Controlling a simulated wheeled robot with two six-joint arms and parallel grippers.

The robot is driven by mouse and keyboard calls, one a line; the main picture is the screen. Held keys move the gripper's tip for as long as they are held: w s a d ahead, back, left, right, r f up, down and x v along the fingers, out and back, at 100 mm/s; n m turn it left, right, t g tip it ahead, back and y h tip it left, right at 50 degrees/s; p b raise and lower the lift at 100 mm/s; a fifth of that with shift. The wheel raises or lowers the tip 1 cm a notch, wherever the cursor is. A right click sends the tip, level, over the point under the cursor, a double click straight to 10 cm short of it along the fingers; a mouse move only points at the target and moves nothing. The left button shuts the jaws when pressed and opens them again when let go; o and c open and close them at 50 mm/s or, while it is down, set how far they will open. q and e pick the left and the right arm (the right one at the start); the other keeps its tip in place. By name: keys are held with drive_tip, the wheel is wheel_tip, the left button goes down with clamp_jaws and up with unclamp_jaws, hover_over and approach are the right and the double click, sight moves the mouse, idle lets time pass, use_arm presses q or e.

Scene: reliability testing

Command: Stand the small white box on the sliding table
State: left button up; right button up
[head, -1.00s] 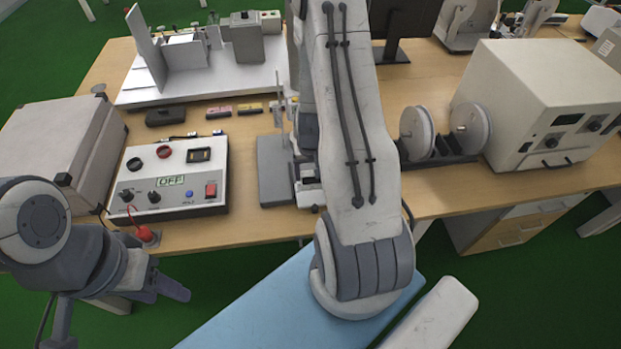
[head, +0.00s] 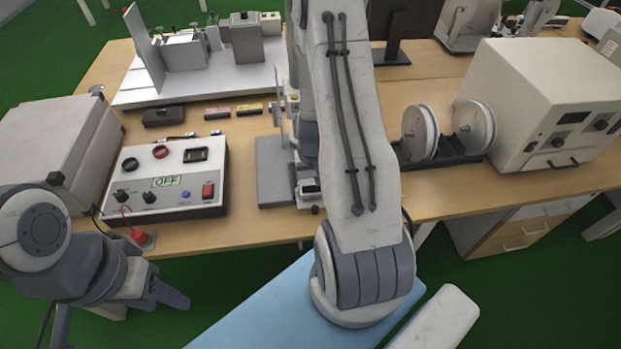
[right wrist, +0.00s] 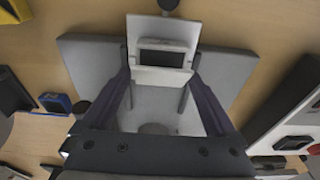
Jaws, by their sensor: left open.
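A small white thing with a dark window (right wrist: 163,57) lies between the two dark fingers of my right gripper (right wrist: 161,68) in the right wrist view. The fingers flank its sides, but I cannot tell whether they press on it. A grey plate (right wrist: 226,70) lies under it; this plate also shows in the head view (head: 272,170). In the head view my right arm hides most of this gripper. A white platform with a bright upright plate and grey blocks (head: 226,84) stands at the back left. My left gripper (head: 172,296) is open and empty in front of the table.
A control box with an OFF display (head: 165,205) and a large grey case (head: 50,145) stand on the left of the wooden table (head: 245,232). Reels (head: 420,130) and a big white instrument (head: 545,95) stand to the right. Small dark, pink and yellow blocks lie near the platform.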

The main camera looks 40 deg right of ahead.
drive_tip(key=shift+r, duration=0.15)
wheel_tip(320, 180, up, 13)
drive_tip(key=s+p, duration=0.1)
drive_tip(key=p, duration=1)
drive_tip(key=a+r+n+y, duration=0.1)
drive_tip(key=a+r+n, duration=0.1)
drive_tip(key=a+r, duration=0.35)
drive_tip(key=a+r+n, duration=0.2)
drive_tip(key=a, duration=0.6)
drive_tip(key=a+r+n+y, duration=0.1)
drive_tip(key=a+r+n, duration=0.1)
drive_tip(key=a+r, duration=0.35)
drive_tip(key=s+a+r+n, duration=0.3)
drive_tip(key=s+a+r, duration=0.1)
drive_tip(key=s+a, duration=0.2)
drive_tip(key=s+a+r+n+g, duration=0.1)
drive_tip(key=s+a+r+n, duration=0.3)
drive_tip(key=s, duration=0.5)
drive_tip(key=shift+s+a+n, duration=0.15)
drive_tip(key=shift+a+n, duration=0.15)
drive_tip(key=shift+a, duration=0.65)
drive_tip(key=shift+f, duration=0.1)
